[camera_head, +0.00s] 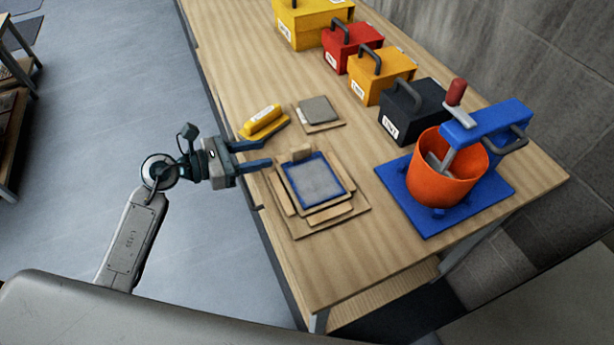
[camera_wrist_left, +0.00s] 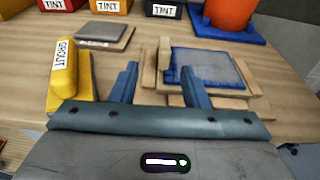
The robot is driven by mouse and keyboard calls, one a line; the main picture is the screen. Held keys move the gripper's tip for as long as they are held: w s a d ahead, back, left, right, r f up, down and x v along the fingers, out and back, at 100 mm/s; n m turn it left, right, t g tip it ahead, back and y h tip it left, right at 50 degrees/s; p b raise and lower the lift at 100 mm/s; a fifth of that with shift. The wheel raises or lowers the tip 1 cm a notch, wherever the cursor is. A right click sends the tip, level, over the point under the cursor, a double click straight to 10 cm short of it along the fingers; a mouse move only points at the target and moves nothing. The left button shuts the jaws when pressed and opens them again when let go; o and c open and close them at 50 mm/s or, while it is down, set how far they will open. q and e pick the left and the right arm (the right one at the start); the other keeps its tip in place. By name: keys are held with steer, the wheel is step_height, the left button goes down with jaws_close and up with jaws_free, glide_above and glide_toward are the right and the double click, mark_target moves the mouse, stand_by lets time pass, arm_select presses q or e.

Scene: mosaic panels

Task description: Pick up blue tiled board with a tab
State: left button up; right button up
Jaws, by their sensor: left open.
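The blue tiled board (camera_head: 316,180) has a blue edge and a grey face. It sits in a wooden frame (camera_head: 345,212) on the bench, with a small wooden block, perhaps its tab (camera_head: 301,152), at its far edge. In the left wrist view the board (camera_wrist_left: 205,66) lies beyond the fingers, to the right of centre. My left gripper (camera_head: 269,154) is open and empty, at the bench's left edge, to the left of the board. Its two blue fingers show in the left wrist view (camera_wrist_left: 160,85), apart from the board. My right gripper is not in view.
A yellow grout float (camera_head: 263,122) lies close to my left gripper, and a grey slab on a wooden board (camera_head: 318,110) lies behind it. An orange bucket (camera_head: 446,170) stands on a blue base at the right. Tint boxes (camera_head: 412,105) line the back.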

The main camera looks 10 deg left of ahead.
mark_target(290, 151)
arm_select(q)
steer(key=shift+w+d+r, duration=0.15)
steer(key=shift+w+d, duration=0.1)
steer(key=shift+d, duration=0.15)
steer(key=p+x, duration=0.1)
steer(key=x, duration=0.2)
steer(key=shift+w+d, duration=0.1)
steer(key=shift+d, duration=0.05)
steer(key=shift+w+d+f+p, duration=0.25)
steer(key=shift+d+p, duration=0.1)
steer(key=shift+d, duration=0.05)
steer(key=shift+w+d+p, duration=0.15)
steer(key=shift+d+p, duration=0.15)
steer(key=p+x, duration=0.1)
steer(key=x, duration=0.1)
steer(key=p+x, duration=0.1)
steer(key=x, duration=0.1)
steer(key=shift+s+d, duration=0.2)
steer(key=shift+s, duration=0.05)
steer(key=shift+w+d+f, duration=0.15)
steer(key=shift+d+f, duration=0.05)
steer(key=shift+d, duration=0.05)
